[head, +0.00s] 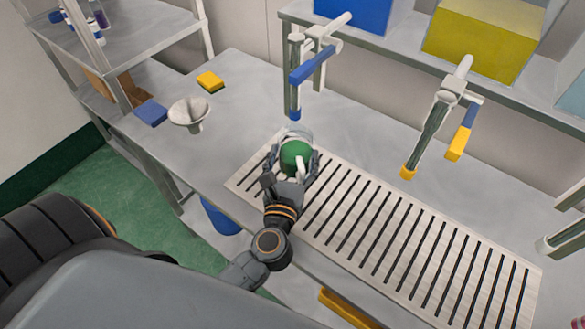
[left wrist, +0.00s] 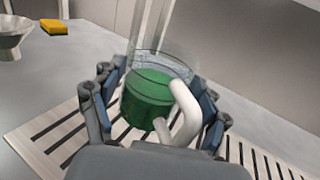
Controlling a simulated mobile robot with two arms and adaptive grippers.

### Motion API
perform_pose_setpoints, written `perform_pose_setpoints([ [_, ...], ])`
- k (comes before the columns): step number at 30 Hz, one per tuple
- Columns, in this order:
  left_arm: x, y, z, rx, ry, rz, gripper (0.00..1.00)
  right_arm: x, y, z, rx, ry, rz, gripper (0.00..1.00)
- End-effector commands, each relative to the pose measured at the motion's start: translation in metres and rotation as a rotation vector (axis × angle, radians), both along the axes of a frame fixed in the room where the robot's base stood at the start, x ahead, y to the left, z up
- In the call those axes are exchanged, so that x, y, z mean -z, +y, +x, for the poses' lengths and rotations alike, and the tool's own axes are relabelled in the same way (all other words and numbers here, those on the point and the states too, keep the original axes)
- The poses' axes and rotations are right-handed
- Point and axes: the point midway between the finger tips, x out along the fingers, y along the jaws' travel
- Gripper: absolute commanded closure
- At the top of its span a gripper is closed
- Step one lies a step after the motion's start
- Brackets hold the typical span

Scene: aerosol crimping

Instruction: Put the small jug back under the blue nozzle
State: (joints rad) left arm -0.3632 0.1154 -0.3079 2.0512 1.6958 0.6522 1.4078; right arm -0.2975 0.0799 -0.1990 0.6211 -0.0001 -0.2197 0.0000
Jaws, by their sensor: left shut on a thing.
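The small jug (head: 295,154) is clear with green contents and a white handle, and it is upright. My left gripper (head: 291,172) is shut on it, with a finger on each side. In the left wrist view the jug (left wrist: 155,92) stands between the two fingers (left wrist: 155,105), its handle towards the camera. The blue nozzle (head: 295,113) hangs from the dispenser with the blue lever (head: 316,64), just behind and above the jug. I cannot tell whether the jug touches the slatted rack (head: 420,255) below. My right gripper is not in view.
A second dispenser has a yellow nozzle (head: 408,172). A funnel (head: 189,113), a blue sponge (head: 151,113) and a yellow sponge (head: 210,81) lie on the table's left part. A blue bucket (head: 220,216) is below. The rack's right part is clear.

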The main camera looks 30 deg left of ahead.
Motion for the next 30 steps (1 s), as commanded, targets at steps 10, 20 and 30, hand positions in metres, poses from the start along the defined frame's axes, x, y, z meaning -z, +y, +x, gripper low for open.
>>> perform_pose_setpoints([
  [10,0.036,0.006,0.008,0.001,-0.003,0.000,0.88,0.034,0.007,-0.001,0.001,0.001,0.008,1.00],
  [20,0.039,0.007,0.007,-0.001,-0.003,0.000,0.88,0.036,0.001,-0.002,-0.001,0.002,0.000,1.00],
  [30,0.044,0.006,0.007,0.000,0.000,0.000,0.02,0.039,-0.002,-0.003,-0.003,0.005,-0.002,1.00],
])
